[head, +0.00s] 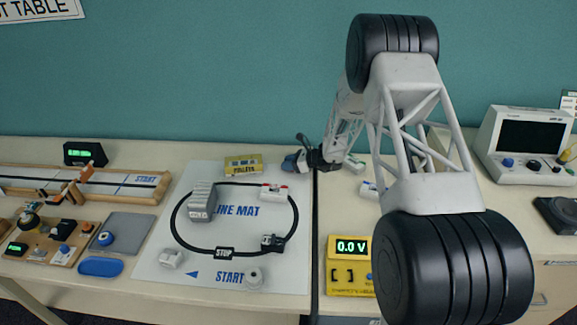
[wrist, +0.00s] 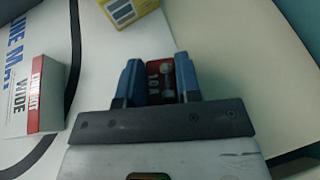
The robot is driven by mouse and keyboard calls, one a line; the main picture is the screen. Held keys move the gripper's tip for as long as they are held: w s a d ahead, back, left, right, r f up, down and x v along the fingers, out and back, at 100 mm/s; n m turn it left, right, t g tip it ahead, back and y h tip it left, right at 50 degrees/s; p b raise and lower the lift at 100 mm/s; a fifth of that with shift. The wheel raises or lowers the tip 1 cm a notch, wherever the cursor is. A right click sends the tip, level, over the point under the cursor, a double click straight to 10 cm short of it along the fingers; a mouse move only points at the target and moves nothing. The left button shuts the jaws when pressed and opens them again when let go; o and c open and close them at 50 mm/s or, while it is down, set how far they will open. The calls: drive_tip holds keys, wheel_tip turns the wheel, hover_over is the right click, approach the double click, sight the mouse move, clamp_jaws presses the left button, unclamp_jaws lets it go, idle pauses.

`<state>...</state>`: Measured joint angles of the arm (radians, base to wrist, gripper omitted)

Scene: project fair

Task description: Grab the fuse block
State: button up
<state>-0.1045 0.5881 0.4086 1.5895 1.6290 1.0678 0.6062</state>
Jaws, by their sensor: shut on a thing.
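The fingers and the dark palm bar hide part of the block. In the head view my gripper (head: 290,163) is just past the back right edge of the line mat's oval track. The block cannot be made out there. I cannot tell whether it touches the surface below.
The line mat (head: 150,255) holds several items. A yellow meter (head: 350,284) reads 0.0 V.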

drive_tip(key=shift+r, duration=0.1)
wheel_tip(320, 180, up, 10)
idle(0.6)
